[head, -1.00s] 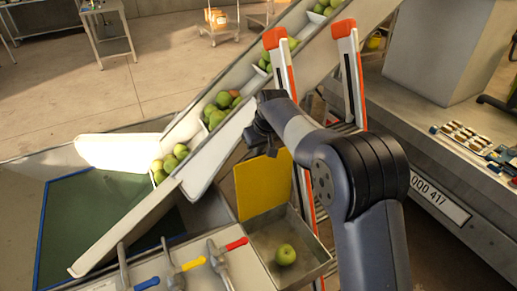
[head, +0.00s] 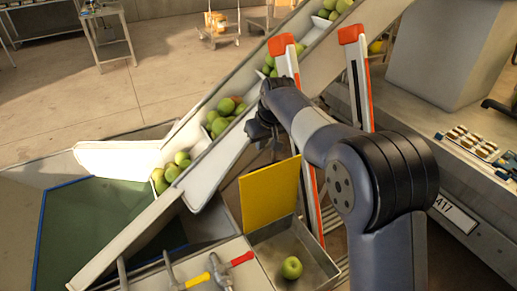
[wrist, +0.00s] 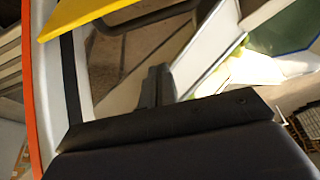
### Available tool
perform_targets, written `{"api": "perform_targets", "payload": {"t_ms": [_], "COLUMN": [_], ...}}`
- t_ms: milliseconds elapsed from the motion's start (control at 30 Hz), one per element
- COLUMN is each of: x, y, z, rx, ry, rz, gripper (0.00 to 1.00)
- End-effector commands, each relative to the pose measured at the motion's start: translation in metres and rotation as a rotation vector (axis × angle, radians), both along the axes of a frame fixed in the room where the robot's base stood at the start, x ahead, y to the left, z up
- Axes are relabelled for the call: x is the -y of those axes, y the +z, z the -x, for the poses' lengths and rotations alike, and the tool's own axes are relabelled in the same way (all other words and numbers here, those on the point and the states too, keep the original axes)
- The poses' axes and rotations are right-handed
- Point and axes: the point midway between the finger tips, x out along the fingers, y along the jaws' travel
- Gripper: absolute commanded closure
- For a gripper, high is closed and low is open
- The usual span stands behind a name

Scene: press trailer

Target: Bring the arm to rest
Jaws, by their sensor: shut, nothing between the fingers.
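My arm reaches from the lower right toward the middle of the head view. My gripper (head: 268,145) hangs beside the near side wall of the sloping apple conveyor (head: 217,165), above and behind the yellow panel (head: 269,193). In the wrist view its dark fingers (wrist: 155,87) are together, with nothing between them. I cannot tell how wide the gap to the conveyor wall is.
A metal tray (head: 264,258) holding one green apple (head: 291,267) stands below the yellow panel. Orange-topped rails (head: 355,75) rise close to the arm. Hammer-like tools (head: 219,272) lie at the bottom. A counter with small items (head: 472,143) is right.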

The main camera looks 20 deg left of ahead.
Motion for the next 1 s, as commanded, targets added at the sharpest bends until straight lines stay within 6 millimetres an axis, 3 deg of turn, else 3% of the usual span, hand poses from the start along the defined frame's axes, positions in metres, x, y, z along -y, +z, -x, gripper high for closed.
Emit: {"api": "perform_targets", "payload": {"t_ms": [200, 400, 800, 1000], "x": [0.015, 0.021, 0.022, 0.015], "y": [0.032, 0.048, 0.05, 0.035], "z": [0.011, 0.017, 0.018, 0.013], "rx": [0.001, -0.001, -0.002, -0.004], "ry": [0.0, 0.0, 0.0, 0.0], "rz": [0.0, 0.001, 0.001, 0.003], "gripper": [1.0, 1.0, 1.0, 1.0]}}
